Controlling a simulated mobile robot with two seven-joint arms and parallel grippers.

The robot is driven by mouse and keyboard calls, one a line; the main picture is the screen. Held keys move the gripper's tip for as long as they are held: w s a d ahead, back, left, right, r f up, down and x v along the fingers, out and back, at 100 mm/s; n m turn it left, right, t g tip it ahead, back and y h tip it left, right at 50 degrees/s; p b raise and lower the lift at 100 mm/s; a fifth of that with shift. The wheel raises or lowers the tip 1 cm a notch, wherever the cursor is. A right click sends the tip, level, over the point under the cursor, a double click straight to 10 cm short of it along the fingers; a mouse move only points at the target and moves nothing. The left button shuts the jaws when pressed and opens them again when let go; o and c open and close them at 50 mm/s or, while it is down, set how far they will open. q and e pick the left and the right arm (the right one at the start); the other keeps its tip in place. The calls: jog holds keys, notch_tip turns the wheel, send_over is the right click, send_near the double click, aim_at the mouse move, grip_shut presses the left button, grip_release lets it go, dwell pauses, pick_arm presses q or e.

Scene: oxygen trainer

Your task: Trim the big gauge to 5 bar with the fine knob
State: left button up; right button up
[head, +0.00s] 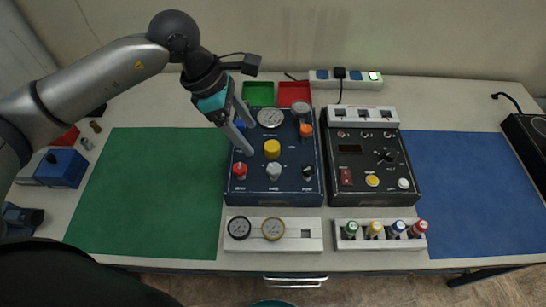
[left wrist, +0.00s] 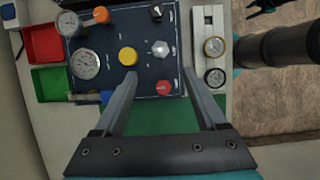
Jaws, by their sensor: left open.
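The dark blue panel (head: 256,190) carries the big round white gauge (head: 271,117) near its back edge. The gauge also shows in the left wrist view (left wrist: 86,65); its reading is too small to tell. The panel has a yellow knob (head: 272,149) in the middle, with a red knob (head: 239,170), a pale grey knob (head: 274,171) and a black knob (head: 307,171) in front. The labels are unreadable, so I cannot tell which is the fine knob. My left gripper (head: 249,137) is open and empty over the panel's left part. My right gripper is not in view.
A smaller gauge (head: 300,107) and an orange knob (head: 306,130) sit at the panel's back right. Green (head: 258,94) and red (head: 294,92) trays stand behind. A black box (head: 370,196) stands right. A gauge holder (head: 305,243) lies in front. The green mat (head: 140,190) is clear.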

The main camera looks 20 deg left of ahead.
aim_at(274, 168)
pick_arm(q)
jog(key=x, duration=1.1)
jog(key=shift+d+f, duration=0.25)
jog(key=shift+f, duration=0.05)
jog(key=shift+w+d+f, duration=0.1)
jog(key=shift+d+f, duration=0.1)
jog(key=shift+f, duration=0.3)
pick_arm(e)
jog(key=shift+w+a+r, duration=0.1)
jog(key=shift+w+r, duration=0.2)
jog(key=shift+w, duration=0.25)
pick_arm(q)
jog(key=c, duration=0.4)
grip_shut()
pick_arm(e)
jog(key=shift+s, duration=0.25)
